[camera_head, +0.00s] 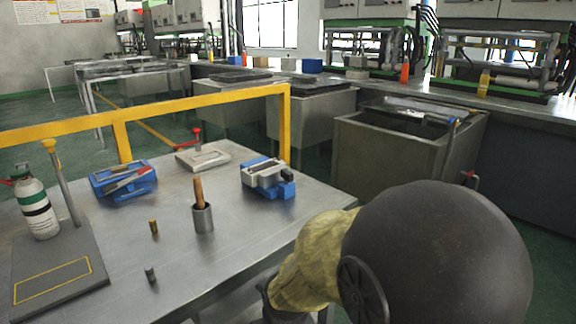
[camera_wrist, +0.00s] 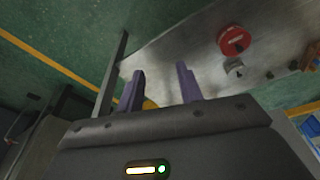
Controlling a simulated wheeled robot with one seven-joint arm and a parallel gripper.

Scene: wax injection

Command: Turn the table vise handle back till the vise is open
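The table vise (camera_head: 267,178), pale grey on top with blue parts, sits on the right back part of the steel table in the head view. Its handle is too small to make out, and I cannot tell how far its jaws are apart. My gripper (camera_wrist: 160,84) shows in the wrist view with two purple fingers well apart and nothing held between them. In the head view my gripper is out of sight; only my arm shows, in front of the table's right side. The vise is not clearly seen in the wrist view.
The steel table (camera_head: 115,265) also bears a blue tool holder (camera_head: 112,185), a metal cup (camera_head: 203,221) with a wooden handle, a gas bottle (camera_head: 39,215) and a pale plate (camera_head: 205,158). A yellow rail (camera_head: 200,98) runs behind. A red round part (camera_wrist: 233,40) shows in the wrist view.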

